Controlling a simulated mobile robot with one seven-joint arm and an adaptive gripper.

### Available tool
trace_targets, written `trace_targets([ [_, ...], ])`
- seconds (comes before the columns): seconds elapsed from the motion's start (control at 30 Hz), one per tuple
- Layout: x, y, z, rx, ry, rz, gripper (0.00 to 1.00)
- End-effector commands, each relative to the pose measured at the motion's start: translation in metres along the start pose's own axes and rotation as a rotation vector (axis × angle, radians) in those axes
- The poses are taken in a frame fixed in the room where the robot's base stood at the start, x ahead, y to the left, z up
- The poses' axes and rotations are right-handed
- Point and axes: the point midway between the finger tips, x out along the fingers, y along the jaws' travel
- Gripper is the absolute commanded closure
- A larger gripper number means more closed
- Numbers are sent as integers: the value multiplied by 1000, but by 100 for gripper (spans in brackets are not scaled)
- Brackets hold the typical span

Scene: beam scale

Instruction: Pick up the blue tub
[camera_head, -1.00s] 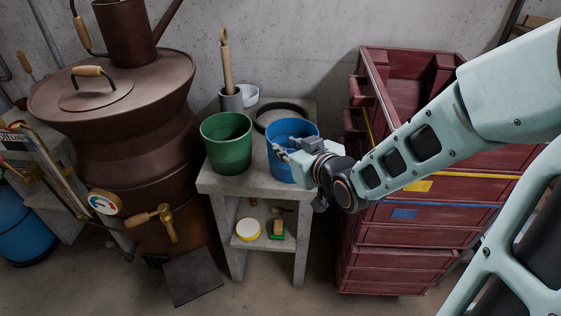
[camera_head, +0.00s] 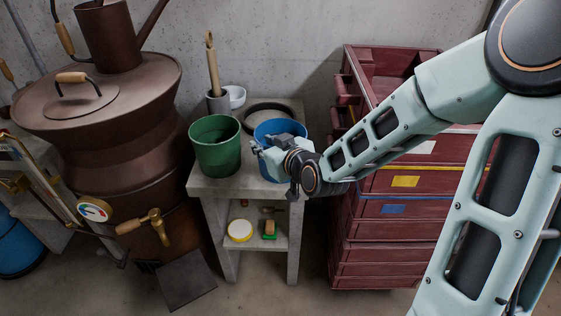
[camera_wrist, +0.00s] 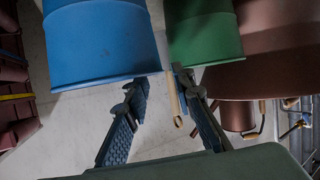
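The blue tub (camera_head: 272,132) stands on the grey stand's top (camera_head: 222,184), right of the green tub (camera_head: 216,150). My gripper (camera_head: 257,147) is at the blue tub's front left in the head view and hides part of its side. In the wrist view, which looks upside down, the blue tub (camera_wrist: 100,45) is at upper left and the green tub (camera_wrist: 205,32) beside it. My gripper (camera_wrist: 162,88) is open there. One finger's tip meets the blue rim and the other's lies near the gap between the tubs. I cannot tell if either touches.
A brown still (camera_head: 110,130) is on the left. The lower shelf holds a yellow-edged tin (camera_head: 240,230).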

Motion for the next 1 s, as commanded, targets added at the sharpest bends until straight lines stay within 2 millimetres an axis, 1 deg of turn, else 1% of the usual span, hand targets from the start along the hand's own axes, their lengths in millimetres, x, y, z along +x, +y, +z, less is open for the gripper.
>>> trace_targets([
  [0.3, 38, -3, 1, 3, 0, -4, 77],
  [0.4, 46, -2, 1, 2, 0, -2, 77],
  [0.7, 49, -1, 1, 1, -1, -1, 77],
  [0.9, 48, -1, 1, 1, -1, -1, 99],
  [1.0, 48, -1, 1, 1, -1, -1, 100],
])
